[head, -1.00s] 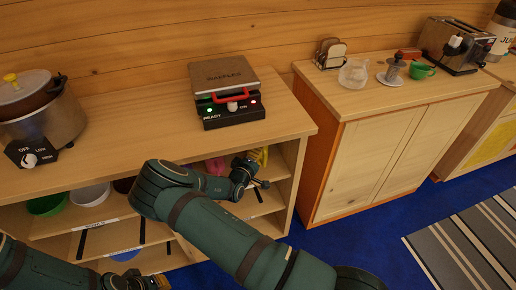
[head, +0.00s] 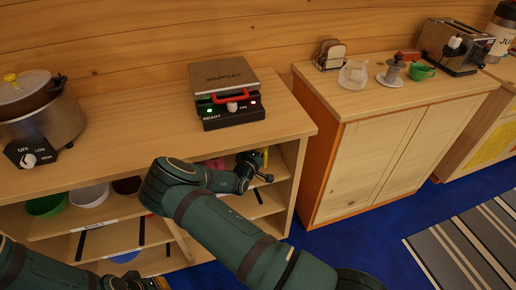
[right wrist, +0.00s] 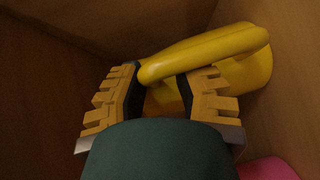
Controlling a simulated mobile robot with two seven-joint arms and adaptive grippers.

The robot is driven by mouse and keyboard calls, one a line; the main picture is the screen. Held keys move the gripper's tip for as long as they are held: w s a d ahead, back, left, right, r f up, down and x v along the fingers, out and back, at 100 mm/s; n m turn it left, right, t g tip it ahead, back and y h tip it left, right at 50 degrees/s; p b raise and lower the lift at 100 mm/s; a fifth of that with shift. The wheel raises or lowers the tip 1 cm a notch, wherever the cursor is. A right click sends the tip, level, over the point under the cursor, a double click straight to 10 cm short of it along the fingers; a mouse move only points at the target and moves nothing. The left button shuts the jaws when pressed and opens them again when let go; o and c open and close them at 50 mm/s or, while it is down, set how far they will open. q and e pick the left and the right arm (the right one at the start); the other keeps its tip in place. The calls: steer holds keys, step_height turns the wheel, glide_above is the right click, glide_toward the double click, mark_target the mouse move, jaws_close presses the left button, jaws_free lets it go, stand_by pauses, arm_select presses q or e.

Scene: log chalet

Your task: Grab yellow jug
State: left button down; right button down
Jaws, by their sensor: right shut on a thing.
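The yellow jug (right wrist: 255,68) is in the right wrist view, in a wooden shelf corner, with its thick handle (right wrist: 205,50) reaching between my fingers. In the head view only a sliver of the jug (head: 265,157) shows on the upper shelf, behind my gripper. My right gripper (right wrist: 160,85) is shut on the jug's handle; it also shows small at the shelf opening in the head view (head: 258,170). My left gripper (head: 158,284) is partly in view at the bottom left edge of the head view; its jaws cannot be made out.
A pink item (right wrist: 268,168) lies beside the jug. Green (head: 48,204) and white (head: 88,195) bowls stand on the same shelf unit. The shelf's right side wall (head: 299,185) is close to my gripper. A waffle maker (head: 227,92) and a cooker (head: 38,115) stand on top.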

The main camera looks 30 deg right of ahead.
steer(key=shift+s+f, duration=0.15)
steer(key=shift+f, duration=0.2)
